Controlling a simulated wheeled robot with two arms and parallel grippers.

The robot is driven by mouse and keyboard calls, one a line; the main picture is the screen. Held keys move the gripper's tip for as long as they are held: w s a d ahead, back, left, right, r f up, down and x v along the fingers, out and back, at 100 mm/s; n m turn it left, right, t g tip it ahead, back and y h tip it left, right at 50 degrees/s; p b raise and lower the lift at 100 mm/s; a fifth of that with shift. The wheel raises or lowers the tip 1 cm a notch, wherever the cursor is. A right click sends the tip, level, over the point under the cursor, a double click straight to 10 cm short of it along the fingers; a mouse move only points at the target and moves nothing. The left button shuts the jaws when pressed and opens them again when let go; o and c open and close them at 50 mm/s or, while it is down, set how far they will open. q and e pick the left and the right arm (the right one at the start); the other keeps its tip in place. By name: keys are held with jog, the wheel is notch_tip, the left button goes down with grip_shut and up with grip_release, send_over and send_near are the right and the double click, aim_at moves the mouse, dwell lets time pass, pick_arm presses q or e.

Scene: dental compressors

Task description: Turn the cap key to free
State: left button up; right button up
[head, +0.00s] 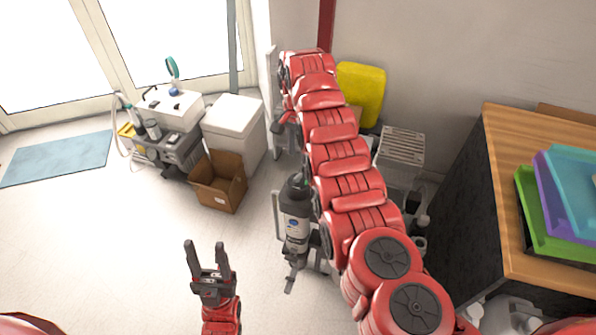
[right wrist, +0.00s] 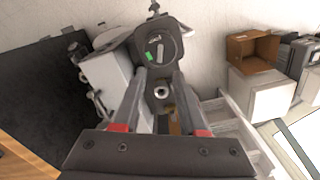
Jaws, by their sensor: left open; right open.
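I cannot make out the cap key for certain in either view. In the right wrist view, a dark rounded housing (right wrist: 158,50) with a small green mark lies just beyond my right gripper (right wrist: 160,78). A small silver round part (right wrist: 161,91) shows between its two spread fingers; whether they touch it I cannot tell. My right gripper is open; in the head view my red right arm hides most of that spot. My left gripper (head: 207,262) is open and empty, pointing up over the bare floor. A dark grey cylinder (head: 296,222) with a white label stands beside my right arm.
A cardboard box (head: 219,182) and a white cabinet (head: 234,130) stand left of my right arm. A yellow container (head: 361,90) and grey vented unit (head: 401,150) stand behind it. A wooden-topped counter (head: 530,262) with coloured trays is at right.

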aim_at(298, 176)
notch_tip(298, 176, down, 9)
dwell(0.4)
grip_shut()
